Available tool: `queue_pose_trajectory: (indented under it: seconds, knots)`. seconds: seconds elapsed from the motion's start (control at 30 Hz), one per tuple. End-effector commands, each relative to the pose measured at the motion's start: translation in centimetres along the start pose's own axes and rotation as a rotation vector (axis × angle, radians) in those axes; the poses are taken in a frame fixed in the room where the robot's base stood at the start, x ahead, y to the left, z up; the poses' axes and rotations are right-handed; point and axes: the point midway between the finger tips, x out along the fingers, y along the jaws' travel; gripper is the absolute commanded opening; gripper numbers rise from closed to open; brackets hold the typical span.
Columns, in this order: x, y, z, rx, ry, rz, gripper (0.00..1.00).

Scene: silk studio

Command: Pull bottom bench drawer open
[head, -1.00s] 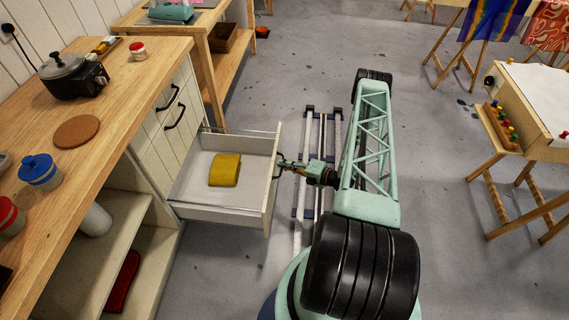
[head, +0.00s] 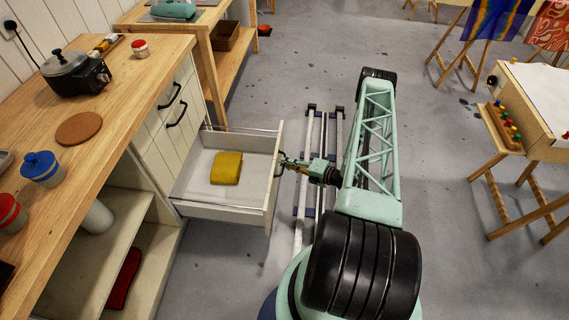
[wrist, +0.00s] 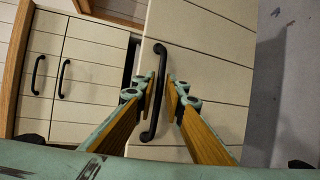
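The bottom bench drawer (head: 225,213) is pulled well out of the bench, its pale inside showing from above. A yellow folded item (head: 226,168) lies in it. Its front (wrist: 200,60) fills the middle of the wrist view, with a black bar handle (wrist: 160,60) on it. My gripper (head: 284,163) is at the drawer's front. In the wrist view its two fingers (wrist: 161,95) are close together, one on each side of the handle bar. They appear shut on it, though a thin gap seems to show at the right finger. The fingertip contact is hidden in the head view.
Two closed cabinet fronts with black handles (head: 176,112) are behind the drawer. The wooden bench top (head: 115,105) holds a pot and jars. Open shelves (head: 130,205) lie nearer. My rail (head: 312,200) runs along the floor right of the drawer; an easel table (head: 530,135) stands farther right.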

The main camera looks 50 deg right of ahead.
Motion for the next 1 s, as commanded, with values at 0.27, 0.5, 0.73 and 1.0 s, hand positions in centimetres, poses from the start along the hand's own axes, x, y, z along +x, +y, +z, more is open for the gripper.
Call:
queue_pose_trajectory:
  seconds: [0.27,0.5,0.73,1.0]
  knots:
    - [-2.2,0.0,0.1,0.001,-0.001,0.000,0.11]
    - [-4.7,0.0,0.1,0.001,-0.002,0.000,0.11]
    - [-7.1,0.0,0.1,0.000,-0.001,0.000,0.11]
    - [-9.7,0.0,0.1,0.000,0.000,0.000,0.11]
